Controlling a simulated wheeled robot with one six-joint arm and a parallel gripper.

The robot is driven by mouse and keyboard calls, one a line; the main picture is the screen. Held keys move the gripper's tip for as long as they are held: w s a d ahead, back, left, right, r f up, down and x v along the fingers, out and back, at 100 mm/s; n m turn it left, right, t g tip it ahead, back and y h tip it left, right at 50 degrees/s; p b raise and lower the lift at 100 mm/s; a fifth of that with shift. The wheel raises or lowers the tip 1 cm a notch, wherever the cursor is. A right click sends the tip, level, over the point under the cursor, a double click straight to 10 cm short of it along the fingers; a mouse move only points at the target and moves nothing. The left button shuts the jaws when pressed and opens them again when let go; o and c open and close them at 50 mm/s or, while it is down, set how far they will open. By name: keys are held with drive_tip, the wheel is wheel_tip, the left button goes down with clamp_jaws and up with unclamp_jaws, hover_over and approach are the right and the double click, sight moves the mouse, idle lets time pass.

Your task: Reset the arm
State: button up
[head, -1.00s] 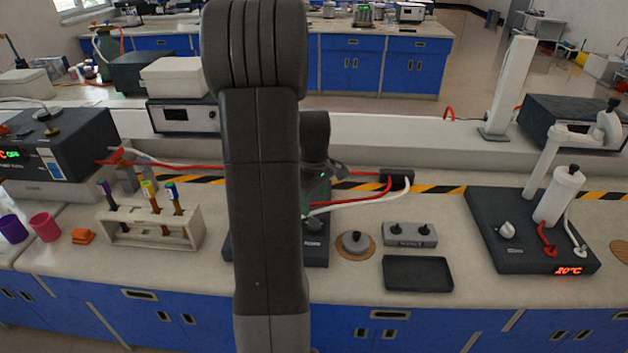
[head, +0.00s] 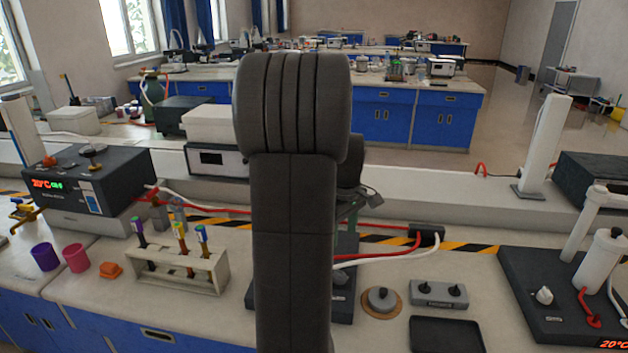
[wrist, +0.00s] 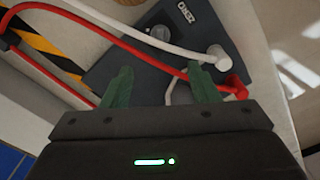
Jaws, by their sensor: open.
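My arm rises through the middle of the head view and hides part of the bench behind it. My gripper (wrist: 158,88) shows in the wrist view with its two green fingers apart and nothing between them. Below the fingers in that view lies a dark device (wrist: 140,60) with a small knob, a red hose (wrist: 130,45) and a white hose (wrist: 140,22). In the head view the gripper is mostly hidden behind my arm.
A rack (head: 176,268) with several tubes stands left of my arm. A purple cup (head: 45,257), a pink cup (head: 76,258) and an orange piece (head: 111,270) are further left.

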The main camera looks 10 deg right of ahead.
wheel_tip(320, 180, down, 13)
drive_tip(key=shift+f, duration=0.1)
idle(0.3)
drive_tip(key=shift+r, duration=0.2)
wheel_tip(320, 180, up, 14)
drive_tip(key=f, duration=0.1)
wheel_tip(320, 180, down, 13)
drive_tip(key=shift+r, duration=0.15)
drive_tip(key=shift+f+p, duration=0.3)
drive_tip(key=m+p, duration=0.1)
drive_tip(key=m, duration=0.4)
drive_tip(key=shift+r+m+p, duration=0.1)
drive_tip(key=shift+m+p, duration=0.2)
drive_tip(key=m+p, duration=0.2)
drive_tip(key=m, duration=0.3)
wheel_tip(320, 180, up, 10)
drive_tip(key=shift+r+b, duration=0.25)
drive_tip(key=shift+b, duration=0.2)
